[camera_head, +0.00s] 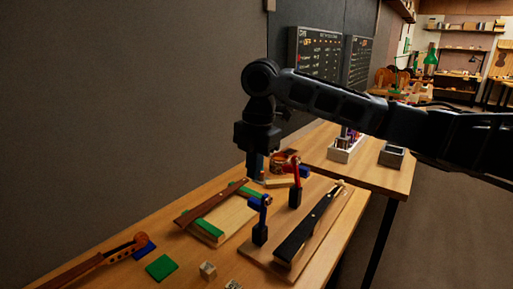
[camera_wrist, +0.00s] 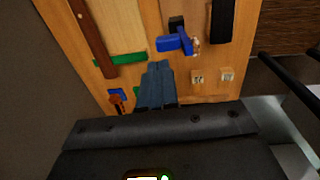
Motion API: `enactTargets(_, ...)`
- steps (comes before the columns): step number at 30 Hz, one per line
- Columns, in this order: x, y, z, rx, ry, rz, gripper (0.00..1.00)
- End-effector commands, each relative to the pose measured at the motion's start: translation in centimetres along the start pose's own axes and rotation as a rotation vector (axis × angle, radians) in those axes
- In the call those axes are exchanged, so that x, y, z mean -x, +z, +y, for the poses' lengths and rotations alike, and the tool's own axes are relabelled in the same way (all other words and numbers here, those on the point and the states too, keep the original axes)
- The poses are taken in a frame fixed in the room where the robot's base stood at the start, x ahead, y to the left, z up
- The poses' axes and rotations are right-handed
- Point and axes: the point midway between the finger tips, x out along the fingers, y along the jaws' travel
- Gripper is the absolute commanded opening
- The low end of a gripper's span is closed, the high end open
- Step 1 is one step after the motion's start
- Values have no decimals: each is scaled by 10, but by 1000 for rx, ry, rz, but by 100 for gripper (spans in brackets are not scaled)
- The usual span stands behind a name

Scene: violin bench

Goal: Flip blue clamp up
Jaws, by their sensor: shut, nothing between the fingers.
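The blue clamp (camera_head: 258,201) stands on a dark post on a wooden board, left of a long black fingerboard. Its blue part sits at the top of the post; I cannot tell the lever's exact angle. It also shows in the wrist view (camera_wrist: 168,43), just beyond my fingertips. My gripper (camera_head: 254,174) points down, behind and above the blue clamp in the head view. In the wrist view my gripper (camera_wrist: 158,66) has its bluish fingers together and empty, close to the clamp's blue end. I cannot tell whether they touch.
A red clamp (camera_head: 294,166) stands behind the blue one. The black fingerboard (camera_head: 308,226) lies to the right. A brown strip (camera_head: 198,206) and green pieces (camera_head: 206,229) lie left. A green square (camera_head: 162,267) and small blocks (camera_head: 208,269) are in front. A wall borders the bench's left.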

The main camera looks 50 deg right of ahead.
Motion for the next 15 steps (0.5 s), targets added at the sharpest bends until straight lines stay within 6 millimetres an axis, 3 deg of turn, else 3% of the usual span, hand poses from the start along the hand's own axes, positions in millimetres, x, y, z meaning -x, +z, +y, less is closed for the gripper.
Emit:
enactTargets(6, -37, 0, 0, 0, -2, 1, 0)
enactTargets(15, -61, 0, 0, 1, 1, 0, 0)
